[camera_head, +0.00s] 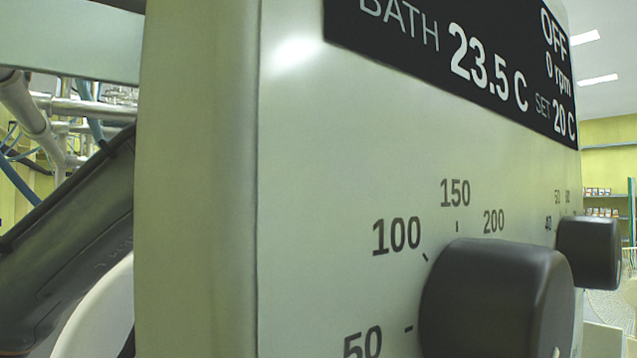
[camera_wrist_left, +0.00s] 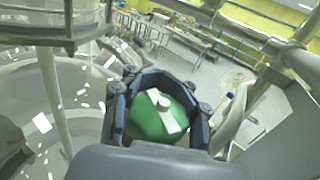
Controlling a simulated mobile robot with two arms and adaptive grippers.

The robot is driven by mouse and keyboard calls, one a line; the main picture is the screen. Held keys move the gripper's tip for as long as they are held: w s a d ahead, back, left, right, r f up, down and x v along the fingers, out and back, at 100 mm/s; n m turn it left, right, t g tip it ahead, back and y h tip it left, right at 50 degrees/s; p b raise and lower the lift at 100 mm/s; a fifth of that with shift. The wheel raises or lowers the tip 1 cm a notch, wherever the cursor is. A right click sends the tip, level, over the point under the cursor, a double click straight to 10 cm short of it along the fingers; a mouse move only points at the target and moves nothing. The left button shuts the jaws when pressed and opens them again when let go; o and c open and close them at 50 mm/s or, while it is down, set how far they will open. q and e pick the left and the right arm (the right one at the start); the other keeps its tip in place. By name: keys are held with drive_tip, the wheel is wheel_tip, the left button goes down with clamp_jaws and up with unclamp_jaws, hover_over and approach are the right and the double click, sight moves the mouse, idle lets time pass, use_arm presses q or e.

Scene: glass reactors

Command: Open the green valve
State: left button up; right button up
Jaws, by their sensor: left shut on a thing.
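The green valve (camera_wrist_left: 150,125) shows in the left wrist view as a round green knob with a white cap and a white bar on its top. The bar slants from upper left to lower right. My left gripper (camera_wrist_left: 163,92) is shut around the knob, its dark fingers on both sides of it. The lower part of the knob is hidden by the gripper body. Neither the valve nor a gripper shows in the head view. My right gripper is in neither view.
A pale control box (camera_head: 330,190) with black dials (camera_head: 490,300) and a "BATH 23.5 C" display (camera_head: 470,60) fills most of the head view. In the left wrist view, a glass vessel (camera_wrist_left: 55,20) and metal pipes (camera_wrist_left: 250,35) stand close around. Lab tables (camera_wrist_left: 175,40) are farther back.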

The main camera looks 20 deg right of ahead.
use_arm(q)
drive_tip(key=shift+f, duration=0.1)
clamp_jaws()
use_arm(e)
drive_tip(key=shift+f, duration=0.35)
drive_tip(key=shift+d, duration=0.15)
use_arm(q)
drive_tip(key=o, duration=1)
unclamp_jaws()
drive_tip(key=shift+o, duration=0.8)
drive_tip(key=shift+s+a, duration=0.15)
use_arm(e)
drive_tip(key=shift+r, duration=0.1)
